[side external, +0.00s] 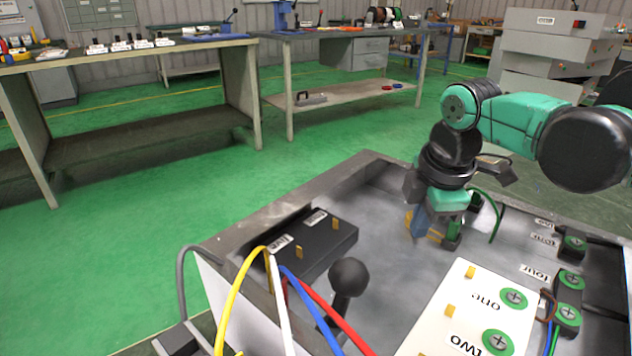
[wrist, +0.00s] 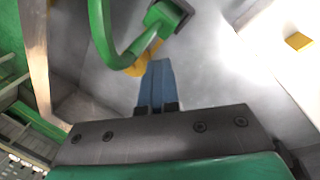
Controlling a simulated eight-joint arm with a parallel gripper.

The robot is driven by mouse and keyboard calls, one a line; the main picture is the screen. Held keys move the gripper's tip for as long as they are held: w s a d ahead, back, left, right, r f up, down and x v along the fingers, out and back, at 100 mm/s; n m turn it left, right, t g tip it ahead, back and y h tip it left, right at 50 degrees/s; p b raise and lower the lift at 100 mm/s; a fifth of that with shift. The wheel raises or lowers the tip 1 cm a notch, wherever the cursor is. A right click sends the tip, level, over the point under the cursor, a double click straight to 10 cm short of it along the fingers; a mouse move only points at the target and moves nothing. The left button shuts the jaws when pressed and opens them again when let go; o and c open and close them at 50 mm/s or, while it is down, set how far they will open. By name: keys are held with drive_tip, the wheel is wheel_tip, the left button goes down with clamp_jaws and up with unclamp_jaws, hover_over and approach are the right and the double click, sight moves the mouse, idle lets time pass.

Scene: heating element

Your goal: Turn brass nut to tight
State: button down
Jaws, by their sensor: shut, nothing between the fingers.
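My gripper (side external: 419,228) has blue fingers that point down into the grey metal tray. In the wrist view its fingers (wrist: 157,72) lie together, shut and empty. A brass-coloured piece (wrist: 143,67) shows just beyond the fingertips, partly hidden by them and by a green curved part (wrist: 112,45). In the side view, brass-coloured bits (side external: 436,237) show beside the fingers, low in the tray. I take this as the brass nut, but its shape and its tightness cannot be told. Whether the fingertips touch it cannot be told either.
A white panel (side external: 425,318) labelled one and two, with green screw terminals, stands at the front. A black box (side external: 325,248) with brass tabs lies left. A black ball-topped lever (side external: 349,277) and coloured wires are in front. The tray's grey rim (side external: 262,212) borders the work.

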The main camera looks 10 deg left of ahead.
drive_tip(key=shift+s+a, duration=0.1)
drive_tip(key=shift+s, duration=0.05)
idle(0.3)
drive_tip(key=shift+s, duration=0.25)
drive_tip(key=shift+r, duration=3.05)
